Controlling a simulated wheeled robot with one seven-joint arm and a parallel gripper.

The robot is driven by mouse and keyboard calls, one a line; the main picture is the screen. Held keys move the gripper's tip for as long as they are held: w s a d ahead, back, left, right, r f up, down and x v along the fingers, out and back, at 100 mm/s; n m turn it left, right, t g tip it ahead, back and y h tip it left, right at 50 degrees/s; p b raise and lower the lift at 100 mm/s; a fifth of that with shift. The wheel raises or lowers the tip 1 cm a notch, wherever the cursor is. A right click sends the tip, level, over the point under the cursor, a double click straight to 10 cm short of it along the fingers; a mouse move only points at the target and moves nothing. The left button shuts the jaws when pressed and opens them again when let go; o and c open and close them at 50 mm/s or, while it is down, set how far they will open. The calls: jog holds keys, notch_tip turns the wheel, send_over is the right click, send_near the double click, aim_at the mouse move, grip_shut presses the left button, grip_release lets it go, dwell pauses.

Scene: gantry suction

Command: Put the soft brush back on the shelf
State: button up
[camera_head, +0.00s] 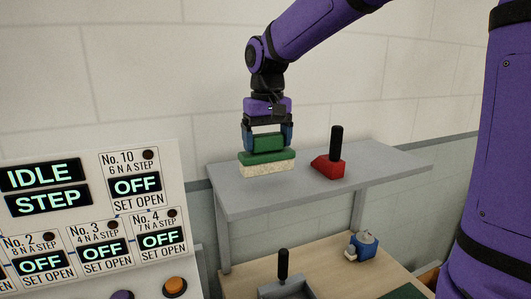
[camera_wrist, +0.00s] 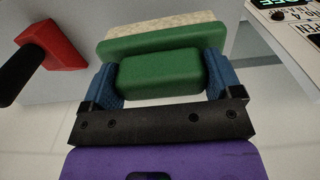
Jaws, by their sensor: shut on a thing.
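The soft brush (camera_head: 267,169) has a green back and handle and a cream bristle face pointing down. My gripper (camera_head: 268,143) is shut on its green handle, with one blue finger on each side. The brush is upright at the left part of the grey shelf (camera_head: 391,164); whether its bristles touch the shelf top I cannot tell. In the wrist view the green handle (camera_wrist: 160,75) sits between the blue fingers (camera_wrist: 163,84), with the cream bristles beyond it.
A red block with a black handle (camera_head: 329,167) stands on the shelf, right of the brush. Below, a wooden table (camera_head: 323,267) holds a blue item (camera_head: 363,245) and a grey pan-like tool with a black handle (camera_head: 284,287). A control panel (camera_head: 99,213) stands at left, close to the shelf.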

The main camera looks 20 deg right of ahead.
aim_at(266, 152)
jog(key=shift+w+f, duration=0.1)
jog(key=shift+w, duration=0.5)
jog(key=shift+f, duration=1.7)
jog(key=shift+f, duration=0.1)
jog(key=o, duration=1)
notch_tip(266, 152, up, 12)
jog(key=shift+s+r, duration=0.1)
